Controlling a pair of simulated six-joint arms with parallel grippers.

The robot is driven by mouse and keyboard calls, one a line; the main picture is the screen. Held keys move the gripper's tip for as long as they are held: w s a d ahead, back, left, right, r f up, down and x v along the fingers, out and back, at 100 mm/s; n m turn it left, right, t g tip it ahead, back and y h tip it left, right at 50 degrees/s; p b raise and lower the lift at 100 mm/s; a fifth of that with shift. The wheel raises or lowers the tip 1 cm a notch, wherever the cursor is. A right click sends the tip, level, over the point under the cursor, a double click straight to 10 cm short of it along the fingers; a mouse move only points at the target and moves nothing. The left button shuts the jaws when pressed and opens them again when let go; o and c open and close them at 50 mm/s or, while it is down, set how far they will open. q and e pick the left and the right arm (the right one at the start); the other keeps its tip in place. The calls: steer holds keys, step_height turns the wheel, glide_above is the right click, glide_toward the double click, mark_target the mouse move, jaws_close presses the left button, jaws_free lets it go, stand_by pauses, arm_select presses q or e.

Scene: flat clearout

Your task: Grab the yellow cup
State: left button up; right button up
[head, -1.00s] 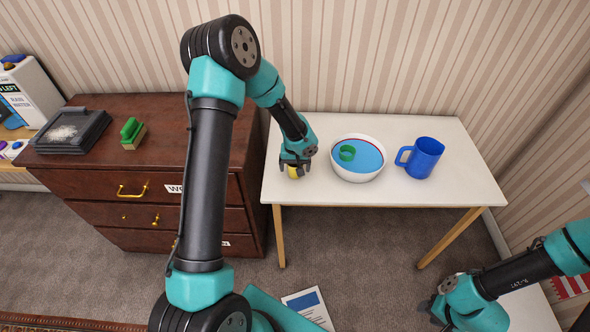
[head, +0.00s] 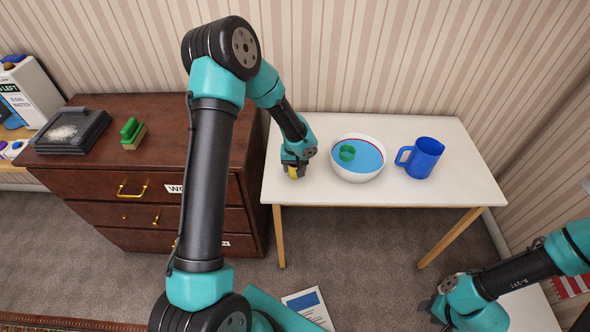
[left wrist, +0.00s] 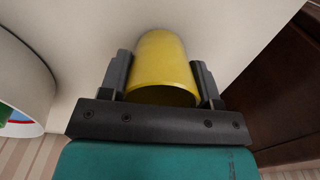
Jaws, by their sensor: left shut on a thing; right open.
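The yellow cup (head: 293,171) stands on the white table (head: 430,190) near its left end. It is mostly hidden by my left gripper in the head view. In the left wrist view the yellow cup (left wrist: 163,65) sits between the two dark fingers. My left gripper (head: 295,170) is shut on the cup from above; its fingers (left wrist: 163,80) press either side of it. My right gripper (head: 430,308) is open and empty at the lower right, away from the table.
A white bowl (head: 357,176) with blue inside and a green ring-like piece (head: 347,153) stands just right of my left gripper. A blue mug (head: 423,158) stands further right. A dark wooden dresser (head: 90,185) adjoins on the left. The table's right end is clear.

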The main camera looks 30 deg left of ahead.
arm_select(q)
steer(key=shift+c, duration=1)
steer(key=shift+r, duration=1.55)
steer(key=shift+s+d+r, duration=0.15)
steer(key=shift+s+r, duration=0.05)
steer(key=shift+r, duration=0.1)
steer(key=s+d+r, duration=0.1)
steer(key=s+d, duration=0.7)
steer(key=s, duration=0.5)
steer(key=shift+s+r, duration=0.15)
